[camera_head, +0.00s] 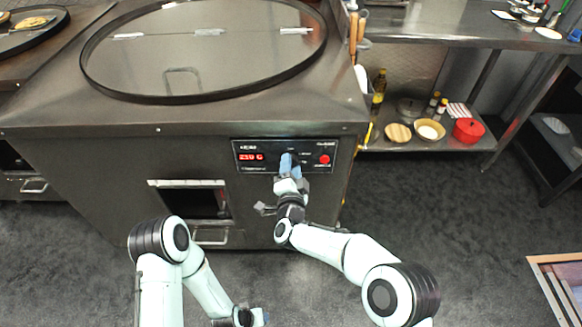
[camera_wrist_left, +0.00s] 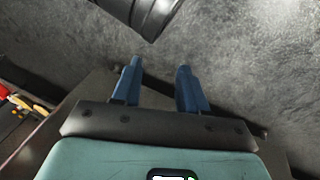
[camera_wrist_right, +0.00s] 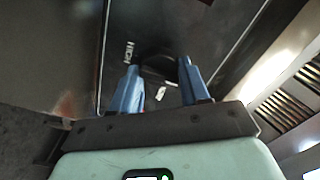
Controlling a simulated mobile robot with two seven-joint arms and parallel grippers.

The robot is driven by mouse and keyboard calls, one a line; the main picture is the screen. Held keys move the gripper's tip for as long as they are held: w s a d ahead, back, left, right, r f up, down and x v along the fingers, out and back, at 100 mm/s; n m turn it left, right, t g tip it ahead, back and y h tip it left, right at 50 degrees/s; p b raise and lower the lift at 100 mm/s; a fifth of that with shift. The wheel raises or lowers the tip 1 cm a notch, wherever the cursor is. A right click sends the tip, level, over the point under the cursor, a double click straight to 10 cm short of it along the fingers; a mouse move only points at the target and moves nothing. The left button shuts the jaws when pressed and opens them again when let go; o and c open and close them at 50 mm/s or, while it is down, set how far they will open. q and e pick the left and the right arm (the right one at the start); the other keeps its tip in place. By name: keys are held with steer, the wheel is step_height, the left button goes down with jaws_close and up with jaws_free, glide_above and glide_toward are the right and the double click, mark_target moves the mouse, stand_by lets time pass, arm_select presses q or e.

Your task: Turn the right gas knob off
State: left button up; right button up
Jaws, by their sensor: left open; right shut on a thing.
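The black control panel (camera_head: 284,156) is on the front of the steel tandoor, with a red lit display at its left and a red round button (camera_head: 324,160) at its right. My right gripper (camera_head: 288,160) is at the panel's middle and covers the gas knob in the head view. In the right wrist view, its blue fingers (camera_wrist_right: 160,90) are shut on the dark knob (camera_wrist_right: 158,68), beside the white word HIGH. My left gripper (camera_head: 252,318) is low near the bottom edge, away from the panel. In the left wrist view, its blue fingers (camera_wrist_left: 158,85) are apart and empty.
The tandoor (camera_head: 90,165) has a round lid (camera_head: 200,50) on top and an open hatch (camera_head: 195,203) below left of the panel. Dark floor lies in front.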

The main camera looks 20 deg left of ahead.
steer(key=o, duration=1)
steer(key=shift+o, duration=0.2)
arm_select(q)
steer(key=s, duration=0.1)
steer(key=s+d+r+p, duration=0.1)
steer(key=s+r+g+p, duration=0.1)
steer(key=shift+d, duration=0.25)
arm_select(e)
steer(key=v, duration=1.3)
steer(key=shift+s, duration=0.2)
